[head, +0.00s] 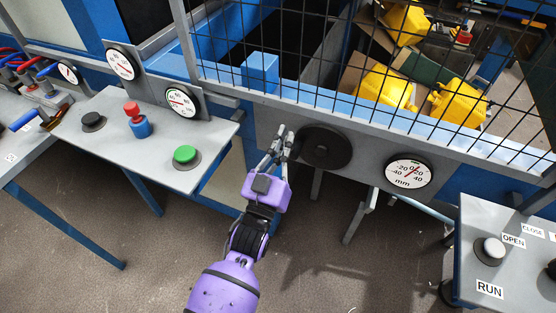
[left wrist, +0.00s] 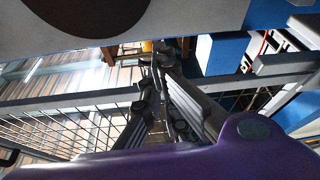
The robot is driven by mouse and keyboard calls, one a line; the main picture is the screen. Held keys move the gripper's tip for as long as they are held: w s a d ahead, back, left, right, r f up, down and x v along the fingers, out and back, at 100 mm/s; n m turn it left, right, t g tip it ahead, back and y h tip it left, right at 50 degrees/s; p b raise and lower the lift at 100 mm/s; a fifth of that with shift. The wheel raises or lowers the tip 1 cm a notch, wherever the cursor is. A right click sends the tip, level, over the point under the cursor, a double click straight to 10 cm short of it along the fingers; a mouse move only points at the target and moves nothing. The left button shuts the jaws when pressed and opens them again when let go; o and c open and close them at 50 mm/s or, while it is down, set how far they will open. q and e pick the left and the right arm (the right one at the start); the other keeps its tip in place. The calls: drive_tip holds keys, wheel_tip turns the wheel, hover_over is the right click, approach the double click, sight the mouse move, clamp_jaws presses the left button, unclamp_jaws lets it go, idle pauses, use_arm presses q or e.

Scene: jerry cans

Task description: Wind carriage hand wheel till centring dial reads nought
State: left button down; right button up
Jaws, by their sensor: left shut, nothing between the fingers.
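The dark round hand wheel (head: 326,148) is mounted on the grey front panel below the mesh guard. It also shows as a dark disc at the top of the left wrist view (left wrist: 85,12). The white centring dial (head: 409,172), marked in mm, sits right of the wheel. Its red needle slants up to the right, seemingly just right of 0. My left gripper (head: 282,136) is just left of the wheel, apparently apart from it. Its fingers, also in the left wrist view (left wrist: 158,58), are shut and empty. My right gripper is not in view.
A console (head: 150,150) with black, red and green buttons stands left. A RUN/OPEN/CLOSE panel (head: 490,290) stands right. Yellow jerry cans (head: 386,88) lie behind the black mesh guard (head: 330,45). The floor (head: 150,215) below the panel shows some free room.

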use_arm(q)
drive_tip(key=f, duration=0.4)
drive_tip(key=shift+w+d, duration=0.25)
drive_tip(key=shift+d, duration=0.05)
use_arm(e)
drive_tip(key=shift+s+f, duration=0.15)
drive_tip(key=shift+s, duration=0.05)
use_arm(q)
drive_tip(key=shift+a, duration=0.1)
